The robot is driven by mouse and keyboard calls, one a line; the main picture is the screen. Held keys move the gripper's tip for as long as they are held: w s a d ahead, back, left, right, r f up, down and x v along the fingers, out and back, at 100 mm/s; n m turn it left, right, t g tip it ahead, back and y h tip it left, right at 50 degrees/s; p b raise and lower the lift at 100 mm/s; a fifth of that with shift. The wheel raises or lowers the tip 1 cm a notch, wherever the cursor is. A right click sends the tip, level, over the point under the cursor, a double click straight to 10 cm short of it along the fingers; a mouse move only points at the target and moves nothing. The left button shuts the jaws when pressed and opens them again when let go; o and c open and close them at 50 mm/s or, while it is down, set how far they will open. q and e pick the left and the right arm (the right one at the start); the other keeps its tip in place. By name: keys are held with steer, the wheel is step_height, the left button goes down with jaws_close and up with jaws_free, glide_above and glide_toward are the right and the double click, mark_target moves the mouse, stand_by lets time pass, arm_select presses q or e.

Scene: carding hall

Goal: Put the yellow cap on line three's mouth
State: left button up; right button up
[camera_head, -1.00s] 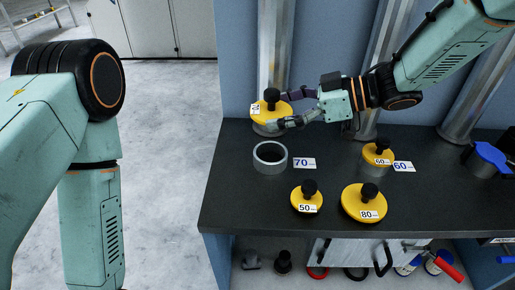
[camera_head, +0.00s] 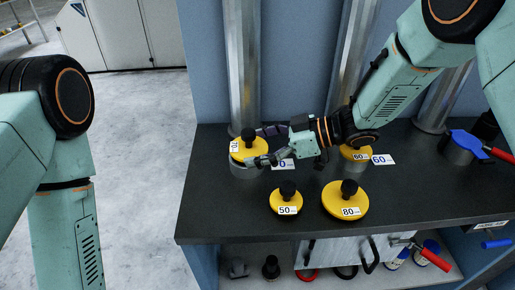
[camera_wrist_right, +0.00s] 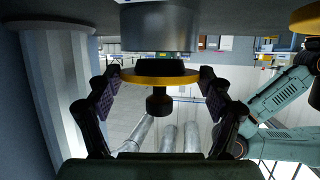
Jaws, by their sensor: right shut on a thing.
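My right gripper (camera_head: 262,150) is shut on a yellow cap (camera_head: 238,150) with a black knob and a label reading 70. The cap is over a short grey pipe mouth (camera_head: 244,171) on the bench, hiding its opening. In the right wrist view, the gripper (camera_wrist_right: 158,82) has its fingers on both sides of the cap (camera_wrist_right: 130,78). The grey mouth (camera_wrist_right: 160,27) is close to the cap's black underside, with a small gap showing. No line number is readable. My left arm shows at the left, but its gripper is out of view.
Yellow caps marked 50 (camera_head: 286,201) and 80 (camera_head: 346,203) stand at the front of the dark bench (camera_head: 230,222). A yellow cap marked 60 (camera_head: 352,153) sits on another mouth, partly behind my arm. A blue cap (camera_head: 470,142) is at right. Metal pipes (camera_head: 243,70) rise behind.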

steer(key=shift+w+a+f, duration=0.1)
steer(key=shift+a+f, duration=0.05)
steer(key=shift+a, duration=0.35)
steer(key=shift+d+f, duration=0.3)
steer(key=shift+d, duration=0.1)
steer(key=shift+a+f, duration=0.3)
steer(key=o, duration=0.9)
steer(key=shift+d, duration=0.1)
steer(key=shift+o, duration=1.4)
steer(key=shift+f, duration=0.15)
steer(key=shift+d, duration=0.1)
steer(key=shift+r, duration=0.2)
